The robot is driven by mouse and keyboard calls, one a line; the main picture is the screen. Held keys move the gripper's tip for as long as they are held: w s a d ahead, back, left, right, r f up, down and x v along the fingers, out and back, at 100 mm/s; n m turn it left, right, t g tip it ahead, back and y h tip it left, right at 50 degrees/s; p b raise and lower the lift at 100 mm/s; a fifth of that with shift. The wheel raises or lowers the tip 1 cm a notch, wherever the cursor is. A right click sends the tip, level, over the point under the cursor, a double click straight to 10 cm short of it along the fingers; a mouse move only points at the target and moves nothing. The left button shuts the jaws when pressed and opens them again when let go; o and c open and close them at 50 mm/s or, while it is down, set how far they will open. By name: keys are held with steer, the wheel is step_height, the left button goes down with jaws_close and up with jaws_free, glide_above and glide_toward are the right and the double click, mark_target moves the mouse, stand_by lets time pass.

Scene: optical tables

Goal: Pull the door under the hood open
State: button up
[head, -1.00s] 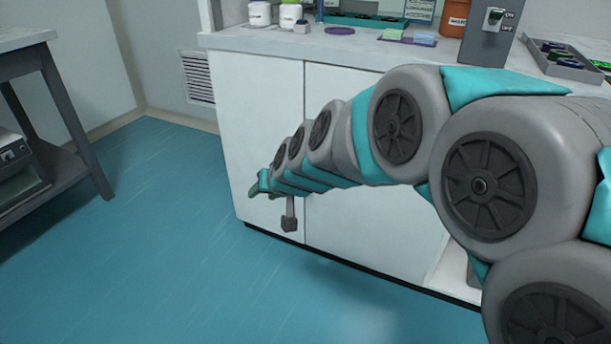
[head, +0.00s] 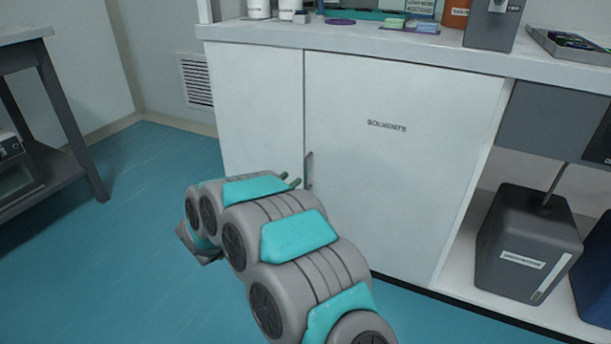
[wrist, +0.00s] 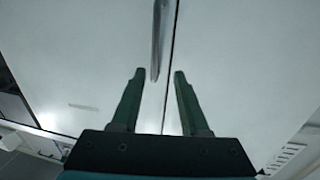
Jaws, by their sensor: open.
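The white door (head: 400,170) labelled SOLVENTS is shut under the worktop. Its slim grey vertical handle (head: 308,170) is by the door's left edge, beside the seam. My gripper (head: 291,181) is open in front of the cabinet, just left of the handle in the head view. In the wrist view my gripper's (wrist: 159,72) two green fingers point at the door, apart and empty. The handle (wrist: 157,40) shows there with its near end between the fingertips, closer to the left finger. The seam runs between the fingers too. I cannot tell whether the fingertips reach the handle's depth.
A white panel (head: 258,110) lies left of the seam. An open bay on the right holds a dark grey labelled container (head: 528,245). The worktop (head: 350,42) carries bottles and trays. A grey table (head: 45,110) stands at left. Blue floor (head: 100,260) is clear between.

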mark_target(306, 171)
steer(key=shift+h, duration=0.3)
steer(key=x, duration=0.7)
steer(key=shift+d+f+b, duration=0.2)
steer(key=shift+d+b, duration=0.1)
steer(key=shift+d, duration=0.2)
steer(key=shift+c, duration=0.3)
jaws_close()
stand_by(0.5)
